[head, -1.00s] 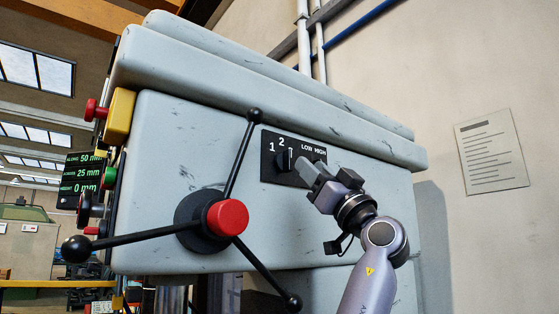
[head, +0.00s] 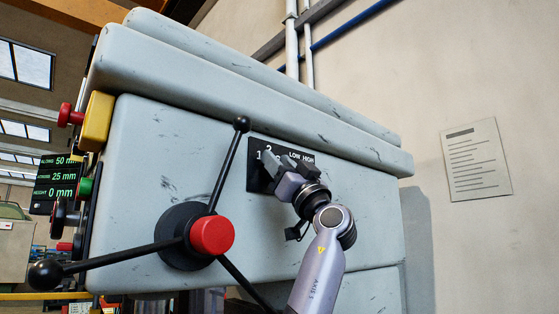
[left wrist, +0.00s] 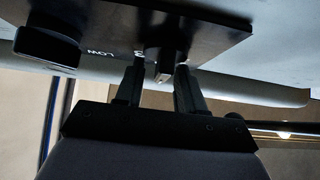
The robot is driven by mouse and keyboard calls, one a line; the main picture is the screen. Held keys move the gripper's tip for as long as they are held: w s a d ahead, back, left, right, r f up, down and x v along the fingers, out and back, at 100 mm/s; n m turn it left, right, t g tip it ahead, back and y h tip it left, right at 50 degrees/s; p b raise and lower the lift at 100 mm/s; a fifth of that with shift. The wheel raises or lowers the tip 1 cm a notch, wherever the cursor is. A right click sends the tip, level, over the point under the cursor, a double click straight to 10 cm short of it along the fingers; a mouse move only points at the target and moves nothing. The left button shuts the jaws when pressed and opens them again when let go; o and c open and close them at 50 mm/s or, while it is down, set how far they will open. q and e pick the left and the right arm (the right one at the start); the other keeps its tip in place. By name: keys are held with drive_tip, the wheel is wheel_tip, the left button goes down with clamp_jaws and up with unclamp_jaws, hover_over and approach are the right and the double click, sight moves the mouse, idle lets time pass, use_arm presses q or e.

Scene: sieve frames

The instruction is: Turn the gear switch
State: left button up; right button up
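The black switch plate (head: 254,180) is on the front of the grey machine, marked with numbers at left and LOW HIGH at right. My left gripper (head: 276,164) is at the numbered side and hides most of the gear switch in the head view. In the left wrist view the dark gear switch (left wrist: 166,32) sticks out between the two fingertips of my left gripper (left wrist: 160,76). The fingers are apart, one on each side of it; firm contact cannot be told. A second black knob (left wrist: 46,46) sits beside the LOW mark. My right gripper is out of view.
A three-armed handle with a red hub (head: 211,235) stands out left of the plate, one arm rising close to it. A yellow box with a red button (head: 96,118) and a green-lettered display (head: 57,180) are at the left edge. A paper sheet (head: 476,160) hangs on the wall.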

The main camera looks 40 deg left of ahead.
use_arm(q)
clamp_jaws()
drive_tip(key=shift+f+m+t+b, duration=0.2)
drive_tip(key=shift+m+t+b, duration=0.1)
drive_tip(key=shift+m+t, duration=0.6)
drive_tip(key=shift+w+f+m+t+h+b, duration=0.15)
drive_tip(key=shift+m+t+h+b, duration=0.15)
drive_tip(key=shift+m+t+h, duration=2.05)
drive_tip(key=shift+w+r+m+t+h+b, duration=0.2)
drive_tip(key=shift+m+t+h, duration=0.95)
drive_tip(key=shift+m, duration=2.3)
drive_tip(key=shift+w+f+m+t+h+b, duration=0.15)
drive_tip(key=shift+m+t+h+b, duration=0.2)
drive_tip(key=shift+m+t+h, duration=1.55)
drive_tip(key=shift+m+t+y, duration=0.4)
drive_tip(key=shift+m+y, duration=0.1)
drive_tip(key=shift+m, duration=0.7)
